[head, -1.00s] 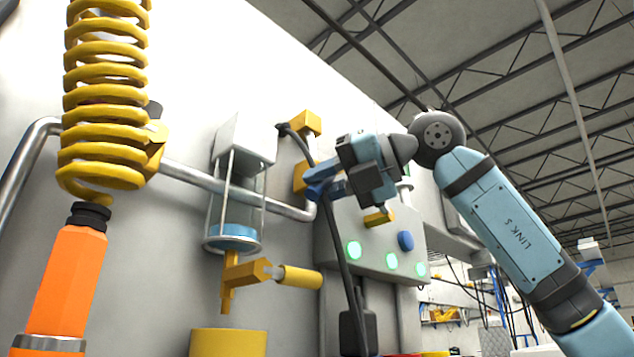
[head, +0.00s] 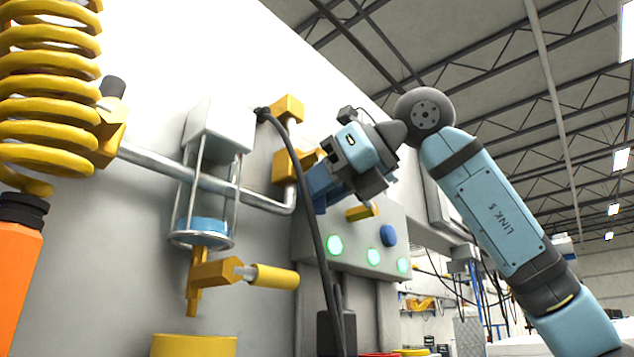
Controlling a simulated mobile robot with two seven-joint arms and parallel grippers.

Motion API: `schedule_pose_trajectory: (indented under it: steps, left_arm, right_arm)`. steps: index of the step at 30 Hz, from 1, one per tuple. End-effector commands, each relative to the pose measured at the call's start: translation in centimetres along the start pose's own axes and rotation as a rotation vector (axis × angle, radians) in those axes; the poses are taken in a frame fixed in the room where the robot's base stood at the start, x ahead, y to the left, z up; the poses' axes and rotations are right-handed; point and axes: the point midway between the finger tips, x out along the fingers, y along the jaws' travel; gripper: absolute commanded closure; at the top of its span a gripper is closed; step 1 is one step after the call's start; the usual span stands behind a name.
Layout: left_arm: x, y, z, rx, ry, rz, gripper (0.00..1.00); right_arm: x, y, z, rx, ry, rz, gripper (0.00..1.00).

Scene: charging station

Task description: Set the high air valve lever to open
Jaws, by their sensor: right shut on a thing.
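The high air valve (head: 287,167) is a yellow block on the silver pipe, high on the wall left of the picture's middle. My right gripper (head: 319,188) is just right of it. Its blue fingers point down and left beside the valve and are shut on the valve's lever. The lever itself is mostly hidden behind the fingers and gripper body, so its exact angle cannot be read. My left gripper is not in view.
A black hose (head: 306,210) hangs close left of my right gripper. A grey panel (head: 350,240) with green lights and a blue knob is below it. A yellow tap lever (head: 272,277) sticks out lower left. A yellow coil (head: 48,90) fills the upper left.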

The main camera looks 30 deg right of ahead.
Motion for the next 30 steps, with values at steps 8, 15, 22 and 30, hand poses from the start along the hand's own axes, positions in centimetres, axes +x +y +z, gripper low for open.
schedule_pose_trajectory:
  steps: [8, 15, 22, 30]
  left_arm:
    - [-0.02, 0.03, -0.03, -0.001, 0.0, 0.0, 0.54]
    - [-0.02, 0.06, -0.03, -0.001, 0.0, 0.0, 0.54]
    - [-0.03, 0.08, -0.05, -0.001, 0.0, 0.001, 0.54]
    - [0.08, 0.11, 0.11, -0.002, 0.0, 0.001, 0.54]
  right_arm:
    - [0.14, -0.04, -0.18, -0.02, 0.009, -0.008, 1.0]
    - [0.14, -0.04, -0.18, -0.02, 0.009, -0.008, 1.0]
    - [0.08, -0.05, -0.11, -0.018, 0.006, -0.007, 0.53]
    - [-0.62, -0.08, -0.11, -0.017, 0.004, -0.007, 0.53]
